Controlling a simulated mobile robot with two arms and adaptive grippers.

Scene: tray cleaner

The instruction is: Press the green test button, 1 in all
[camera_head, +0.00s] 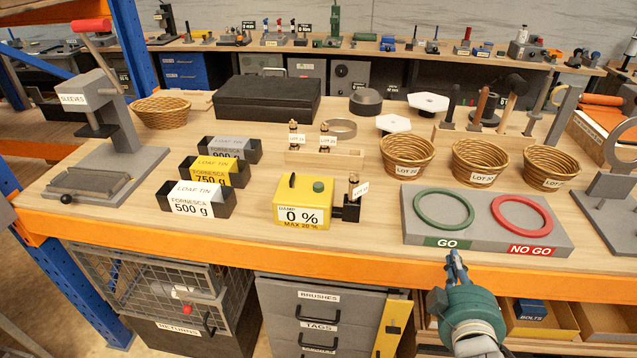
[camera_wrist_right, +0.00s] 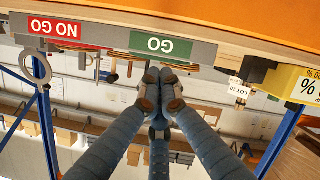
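A yellow damp meter (camera_head: 302,205) stands near the front edge of the bench and reads 0 %. A round green button (camera_head: 318,186) is on its top, beside a black handle. The meter's edge also shows in the right wrist view (camera_wrist_right: 299,82), where the button is out of sight. My right gripper (camera_head: 455,262) is in front of the bench edge, below the GO label and to the right of the meter, apart from it. Its fingers meet at the tips in the right wrist view (camera_wrist_right: 160,76), with nothing between them. My left gripper is not in view.
The grey GO / NO GO board (camera_head: 483,234) with green and red rings lies right of the meter. A vial labelled LOT (camera_head: 354,188) stands at the meter's right side. Loaf tins (camera_head: 198,200) stand to its left, and wicker baskets (camera_head: 407,157) behind the board.

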